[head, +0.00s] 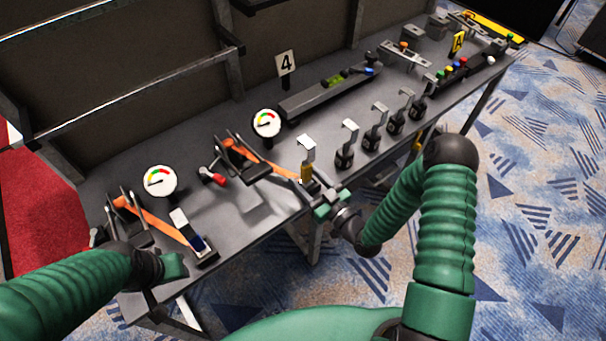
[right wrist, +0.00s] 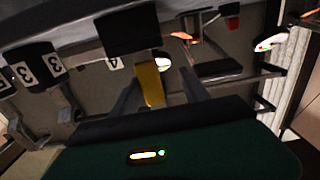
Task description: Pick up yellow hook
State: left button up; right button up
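The yellow hook (head: 307,172) stands upright at the front edge of the table, with a pale bent plate at its top. My right gripper (head: 322,194) is right by its lower part. In the right wrist view the yellow hook (right wrist: 150,82) shows between the two dark fingers of my right gripper (right wrist: 160,92). The fingers stand apart with a gap, wider on the right side, so the gripper looks open around it. My left gripper (head: 172,266) is low at the left front of the table; its fingers are not clear.
Several black-based hooks (head: 345,150) stand in a row to the right. Two gauges (head: 160,180) (head: 266,123) and orange levers (head: 160,226) are to the left and behind. A long dark bar (head: 325,95) lies behind. The table (head: 235,205) has a little bare room left of the hook.

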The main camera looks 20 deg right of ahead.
aim_at(302, 166)
jog(key=w, duration=0.2)
jog(key=shift+w+a+f, duration=0.2)
jog(key=shift+w+f, duration=0.05)
jog(key=shift+w, duration=0.05)
jog(key=shift+w+d+f, duration=0.15)
jog(key=shift+w+d, duration=0.15)
jog(key=shift+w, duration=0.3)
jog(key=shift+w+d+f, duration=0.1)
jog(key=shift+w+d, duration=0.15)
jog(key=shift+w, duration=0.3)
jog(key=shift+w+d, duration=0.15)
jog(key=shift+d, duration=0.05)
jog(key=shift+a+r, duration=0.15)
jog(key=shift+a, duration=0.55)
jog(key=c, duration=0.3)
jog(key=shift+a, duration=0.3)
jog(key=c, duration=0.5)
jog(key=shift+d, duration=0.15)
jog(key=shift+c, duration=1.1)
pick_arm(q)
jog(key=shift+d+r, duration=0.25)
jog(key=shift+d, duration=0.6)
pick_arm(e)
jog(key=shift+d, duration=0.5)
grip_shut()
